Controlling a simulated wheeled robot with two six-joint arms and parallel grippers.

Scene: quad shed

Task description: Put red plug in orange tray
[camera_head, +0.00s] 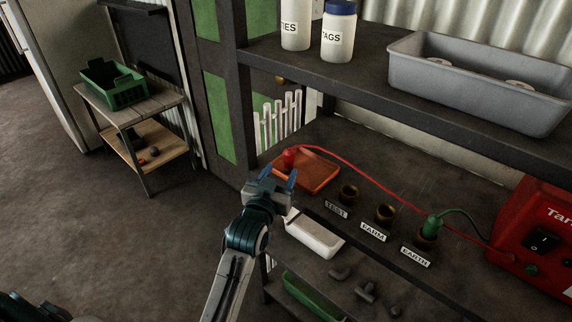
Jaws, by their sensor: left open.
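The red plug (290,157) stands about upright at the back left part of the orange tray (318,178), on the dark bench. Its red cable runs right across the bench to the red box. My left gripper (277,176) is open at the tray's front left edge, just in front of the plug, with blue fingertips pointing up and away. Nothing shows between the fingers. The gripper hides the tray's near left corner, and whether the plug's base touches the tray is hard to see. My right gripper is not in view.
Sockets labelled TEST (348,194), FARM (385,214) and EARTH line the bench; a green plug (431,227) sits at EARTH. The red box (540,235) is at right. A white tray (314,238) is below. The shelf (370,80) with bottles and a grey bin overhangs the bench.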

